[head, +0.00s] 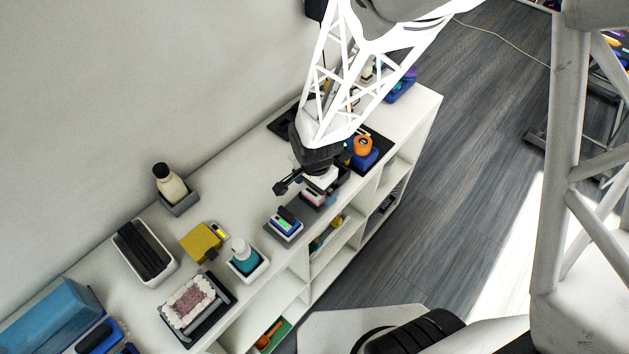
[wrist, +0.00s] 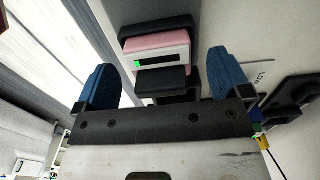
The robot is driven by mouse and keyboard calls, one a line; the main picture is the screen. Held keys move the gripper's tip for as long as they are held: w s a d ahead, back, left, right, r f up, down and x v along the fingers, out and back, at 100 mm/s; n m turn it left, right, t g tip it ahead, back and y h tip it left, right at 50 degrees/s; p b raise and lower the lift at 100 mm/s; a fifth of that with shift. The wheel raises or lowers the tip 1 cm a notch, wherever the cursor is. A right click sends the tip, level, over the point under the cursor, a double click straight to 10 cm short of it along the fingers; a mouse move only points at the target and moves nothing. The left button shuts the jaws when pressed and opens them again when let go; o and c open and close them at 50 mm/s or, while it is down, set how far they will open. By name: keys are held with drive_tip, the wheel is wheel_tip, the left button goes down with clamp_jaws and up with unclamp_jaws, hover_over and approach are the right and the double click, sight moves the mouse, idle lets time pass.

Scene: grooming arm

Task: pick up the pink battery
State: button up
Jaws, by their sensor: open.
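The pink battery (wrist: 160,50) shows in the wrist view as a pink block with a dark front panel and a small green light. It sits against dark parts above and below it. In the head view a pinkish block (head: 312,196), likely the same battery, shows on the shelf top just below the wrist, partly covered. My gripper (wrist: 162,78) is open, its two blue fingers on either side of the battery's width with nothing between them held. In the head view the gripper (head: 300,184) is mostly hidden by my own arm; contact with the battery cannot be told.
A similar device with a green display (head: 284,228) stands close by at lower left. A teal bottle (head: 244,254), a yellow block (head: 202,242) and an orange roll (head: 361,146) also stand on the white shelf top (head: 145,292). The shelf's front edge drops to the floor.

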drive_tip(key=shift+c, duration=0.2)
drive_tip(key=c, duration=1)
drive_tip(key=shift+c, duration=0.2)
drive_tip(key=shift+r, duration=0.15)
drive_tip(key=shift+r, duration=0.75)
wheel_tip(320, 180, up, 2)
drive_tip(key=s+d, duration=0.2)
drive_tip(key=s, duration=0.5)
drive_tip(key=s+d+r, duration=0.1)
drive_tip(key=s+d, duration=0.2)
drive_tip(key=s, duration=0.5)
drive_tip(key=shift+s+r, duration=0.1)
